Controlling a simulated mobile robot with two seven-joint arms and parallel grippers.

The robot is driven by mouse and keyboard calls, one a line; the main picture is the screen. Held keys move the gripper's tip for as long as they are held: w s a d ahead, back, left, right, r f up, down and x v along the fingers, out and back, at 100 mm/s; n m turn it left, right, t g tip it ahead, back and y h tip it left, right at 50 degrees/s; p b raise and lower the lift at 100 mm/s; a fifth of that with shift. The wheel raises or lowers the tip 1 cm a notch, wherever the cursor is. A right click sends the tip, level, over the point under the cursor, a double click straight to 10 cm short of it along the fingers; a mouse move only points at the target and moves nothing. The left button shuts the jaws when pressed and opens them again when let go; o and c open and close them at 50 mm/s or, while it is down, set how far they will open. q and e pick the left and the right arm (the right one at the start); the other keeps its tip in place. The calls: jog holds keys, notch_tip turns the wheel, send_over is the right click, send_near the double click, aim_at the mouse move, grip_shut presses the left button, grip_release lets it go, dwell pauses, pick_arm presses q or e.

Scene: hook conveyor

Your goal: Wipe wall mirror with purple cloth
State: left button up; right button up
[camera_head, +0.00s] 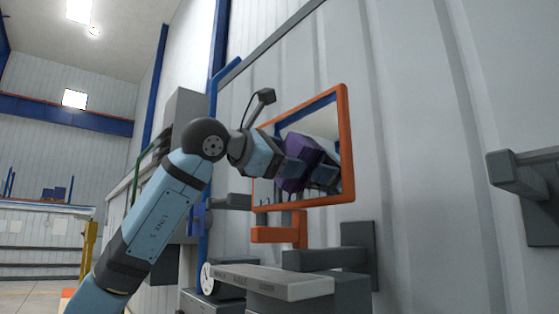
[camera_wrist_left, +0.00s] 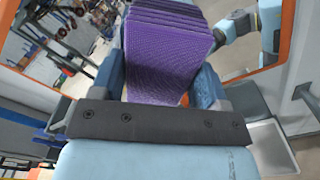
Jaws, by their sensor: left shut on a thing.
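The wall mirror (camera_head: 322,195) has an orange frame and hangs on the pale wall in the head view. Its glass and frame also fill much of the left wrist view (camera_wrist_left: 285,35). My left gripper (camera_head: 287,170) is shut on the purple cloth (camera_head: 298,150), which looks like a folded, ribbed block. In the left wrist view the purple cloth (camera_wrist_left: 165,50) stands between both fingers. The cloth is in front of the glass; I cannot tell whether it touches it. A reflection of the gripper and cloth shows in the glass. My right gripper is not in view.
Below the mirror are an orange bracket (camera_head: 280,235), a dark grey wall bracket (camera_head: 358,255) and a grey ledge (camera_head: 270,283). Another grey bracket (camera_head: 530,180) juts out at the right. The wall between mirror and right bracket is clear.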

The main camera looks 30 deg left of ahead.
aim_at(297, 154)
pick_arm(q)
jog(key=shift+s+d, duration=0.3)
jog(key=shift+d, duration=0.45)
jog(key=shift+s+d, duration=0.3)
jog(key=shift+d, duration=0.45)
jog(key=shift+b, duration=0.4)
jog(key=w+a+p, duration=0.1)
jog(key=w+a, duration=0.3)
jog(key=a, duration=0.5)
jog(key=shift+a+p, duration=0.3)
jog(key=shift+a, duration=0.1)
jog(key=shift+s, duration=0.1)
jog(key=b+v, duration=0.1)
jog(key=v, duration=0.4)
jog(key=shift+s+a+b, duration=0.15)
jog(key=shift+s+b, duration=0.15)
jog(key=shift+s, duration=0.1)
